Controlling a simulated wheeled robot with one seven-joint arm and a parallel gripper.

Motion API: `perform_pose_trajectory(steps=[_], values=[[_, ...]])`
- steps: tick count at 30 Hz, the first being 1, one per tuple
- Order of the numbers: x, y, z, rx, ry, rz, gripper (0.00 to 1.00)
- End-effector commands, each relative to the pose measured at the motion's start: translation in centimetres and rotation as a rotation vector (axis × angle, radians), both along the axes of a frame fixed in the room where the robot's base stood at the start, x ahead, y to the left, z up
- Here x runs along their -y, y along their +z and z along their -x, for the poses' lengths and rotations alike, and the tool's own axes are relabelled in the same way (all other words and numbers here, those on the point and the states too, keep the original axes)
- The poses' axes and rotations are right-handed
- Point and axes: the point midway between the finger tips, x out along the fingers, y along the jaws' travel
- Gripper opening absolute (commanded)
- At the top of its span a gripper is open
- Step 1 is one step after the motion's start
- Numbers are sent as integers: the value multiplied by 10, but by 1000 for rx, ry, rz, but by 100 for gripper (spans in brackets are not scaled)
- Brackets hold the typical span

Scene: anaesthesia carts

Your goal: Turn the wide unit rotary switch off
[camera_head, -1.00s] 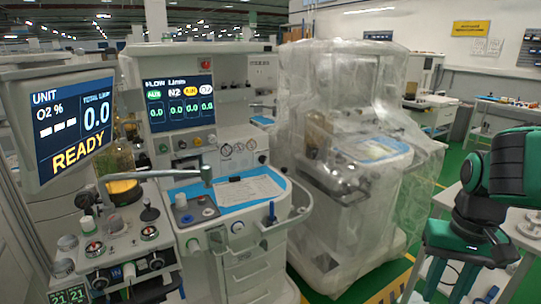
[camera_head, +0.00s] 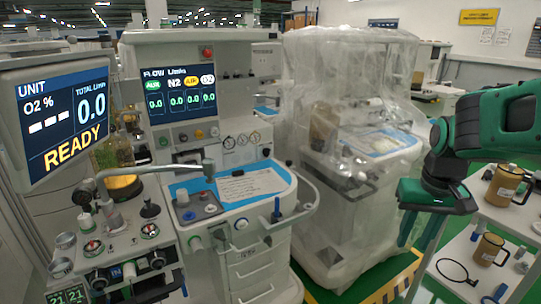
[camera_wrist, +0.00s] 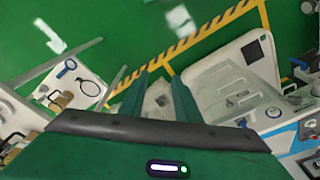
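Two anaesthesia carts show lit screens in the head view. The left cart (camera_head: 125,243) has a READY screen (camera_head: 62,120), gauges and black knobs (camera_head: 157,262) on its front. The middle cart (camera_head: 250,268) has a flow screen (camera_head: 180,92), small coloured knobs (camera_head: 198,135) below it, and a blue-edged desk. I cannot tell which cart is the wide unit, or which knob is the rotary switch. My green gripper (camera_head: 418,232) hangs at the right, fingers downward, well apart from both carts. In the wrist view, my gripper (camera_wrist: 158,85) has its fingers apart with nothing held between them.
A plastic-wrapped cart (camera_head: 345,215) stands between the middle cart and my arm. At the right, a white shelf table (camera_head: 480,262) holds brown mugs (camera_head: 503,185) and a black ring-shaped item. Green floor with yellow-black stripes (camera_wrist: 215,32) shows below my gripper.

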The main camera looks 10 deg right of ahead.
Motion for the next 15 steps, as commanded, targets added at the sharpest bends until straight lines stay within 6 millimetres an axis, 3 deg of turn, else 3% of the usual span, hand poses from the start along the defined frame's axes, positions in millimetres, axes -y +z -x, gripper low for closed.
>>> perform_pose_trajectory(steps=[3, 8, 15], values=[[3, 0, -70, 66, 80, 20, 30], [-4, -5, -164, 175, 189, 18, 30], [-35, -23, -298, 359, 330, -46, 30]])
